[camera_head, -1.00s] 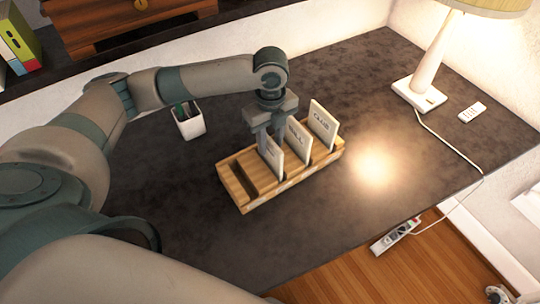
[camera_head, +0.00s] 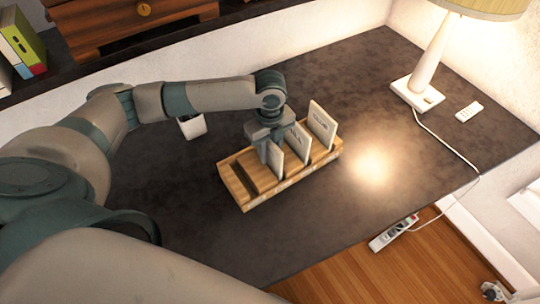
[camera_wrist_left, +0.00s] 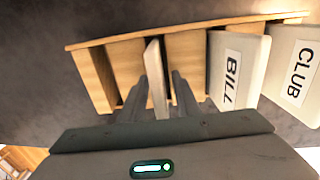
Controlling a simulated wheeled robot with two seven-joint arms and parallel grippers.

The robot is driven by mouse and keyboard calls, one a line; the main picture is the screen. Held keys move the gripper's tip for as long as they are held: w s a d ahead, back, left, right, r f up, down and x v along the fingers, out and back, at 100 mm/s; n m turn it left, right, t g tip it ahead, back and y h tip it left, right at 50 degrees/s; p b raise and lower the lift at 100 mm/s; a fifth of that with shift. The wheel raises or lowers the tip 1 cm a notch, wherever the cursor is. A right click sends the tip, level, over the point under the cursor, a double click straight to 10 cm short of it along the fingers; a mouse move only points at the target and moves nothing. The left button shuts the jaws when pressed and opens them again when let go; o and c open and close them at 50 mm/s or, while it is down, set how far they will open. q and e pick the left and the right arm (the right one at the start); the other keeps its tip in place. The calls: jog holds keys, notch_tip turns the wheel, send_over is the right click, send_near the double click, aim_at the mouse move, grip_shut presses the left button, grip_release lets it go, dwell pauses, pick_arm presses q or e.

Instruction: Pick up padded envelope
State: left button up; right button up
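Three pale envelopes stand upright in slots of a wooden rack (camera_head: 247,205) on the dark desk. The nearest envelope (camera_head: 275,158) has its label turned out of sight; it also shows edge-on in the left wrist view (camera_wrist_left: 155,75). The middle one (camera_wrist_left: 236,69) reads BILL and the far one (camera_wrist_left: 296,72) reads CLUB. I cannot tell which is padded. My left gripper (camera_wrist_left: 158,92) is lowered at the nearest envelope, with a finger on each side and visible gaps between. My right gripper does not show.
A white cup (camera_head: 193,127) stands left of the rack, partly behind my left arm. A lamp (camera_head: 425,70) with a cord and a small white remote (camera_head: 468,111) are at the back right. The desk right of the rack is clear.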

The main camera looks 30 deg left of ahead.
pick_arm(q)
grip_shut()
jog(key=shift+r, duration=0.1)
jog(key=shift+r, duration=0.5)
notch_tip(320, 180, up, 9)
jog(key=b, duration=0.2)
jog(key=shift+b, duration=0.4)
jog(key=shift+d+f+n, duration=0.1)
jog(key=shift+n, duration=0.2)
